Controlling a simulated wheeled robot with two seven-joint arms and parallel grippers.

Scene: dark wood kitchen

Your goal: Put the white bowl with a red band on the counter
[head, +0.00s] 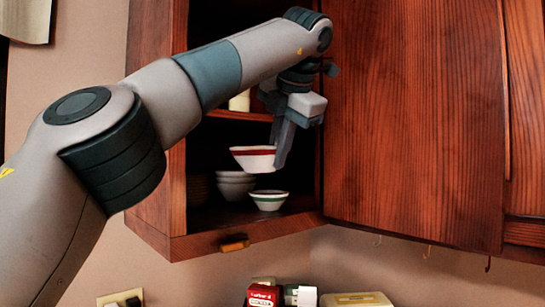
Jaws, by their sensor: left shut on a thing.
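The white bowl with a red band (252,159) is inside the open wall cabinet in the head view, raised above the other bowls. My left gripper (279,155) reaches down from above and is shut on the bowl's right side. The bowl is held roughly level. The fingers hide part of its right edge. The counter surface itself is not clearly in view. My right gripper is not in view.
Stacked white bowls (236,187) and a white bowl with a green band (268,200) stand on the cabinet's lower shelf (208,217). The cabinet door (415,120) stands at the right. A red box (262,295) and other items are below.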

